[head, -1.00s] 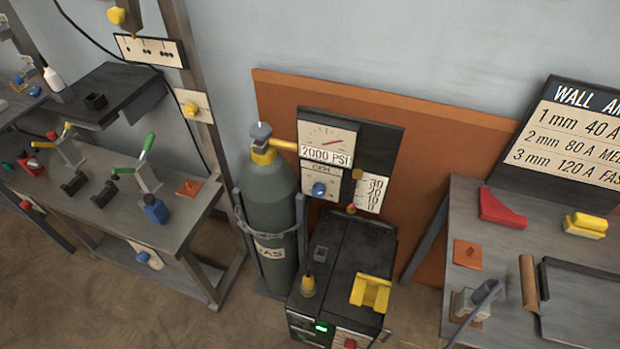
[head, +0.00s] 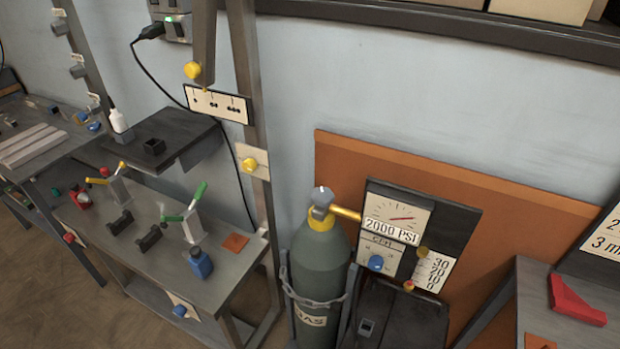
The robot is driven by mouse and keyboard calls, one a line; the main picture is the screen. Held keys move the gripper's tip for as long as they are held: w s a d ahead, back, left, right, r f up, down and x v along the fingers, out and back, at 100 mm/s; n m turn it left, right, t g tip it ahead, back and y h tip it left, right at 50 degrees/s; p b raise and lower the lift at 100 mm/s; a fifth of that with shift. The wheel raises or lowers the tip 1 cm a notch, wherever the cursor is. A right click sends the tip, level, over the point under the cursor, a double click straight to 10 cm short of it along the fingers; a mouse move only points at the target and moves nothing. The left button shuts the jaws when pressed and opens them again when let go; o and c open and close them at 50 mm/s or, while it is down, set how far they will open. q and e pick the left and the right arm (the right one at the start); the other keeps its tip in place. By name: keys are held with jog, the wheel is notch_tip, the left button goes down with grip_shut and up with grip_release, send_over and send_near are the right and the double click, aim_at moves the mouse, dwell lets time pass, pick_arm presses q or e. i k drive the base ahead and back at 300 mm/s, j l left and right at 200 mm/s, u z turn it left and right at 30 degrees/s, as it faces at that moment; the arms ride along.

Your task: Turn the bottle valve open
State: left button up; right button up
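The gas bottle (head: 320,262) is a dark green cylinder standing upright against the wall, with a chain around its body and a label that ends in "AS". Its valve (head: 321,205) is a grey knob on top, above a yellow collar. A yellow pipe (head: 347,214) runs from the collar to the gauge panel (head: 452,222). The pressure gauge (head: 397,216) has a red needle and reads "2000 PSI" on its plate. Neither of my grippers is in view.
A workbench (head: 235,288) with clamps and a blue bottle (head: 200,263) stands left of the gas bottle, beside a grey post (head: 250,120). A dark machine (head: 395,318) stands right of it. Another table (head: 535,300) with a red piece (head: 575,302) is at the right edge.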

aim_at(324, 196)
jog(key=i+j, duration=0.15)
jog(key=j, duration=0.15)
jog(key=i+j+z, duration=0.1)
jog(key=j, duration=0.2)
jog(key=i+j, duration=0.2)
jog(key=j, duration=0.15)
jog(key=i+j, duration=0.15)
jog(key=j, duration=0.15)
jog(key=i+j+z, duration=0.1)
jog(key=j, duration=0.2)
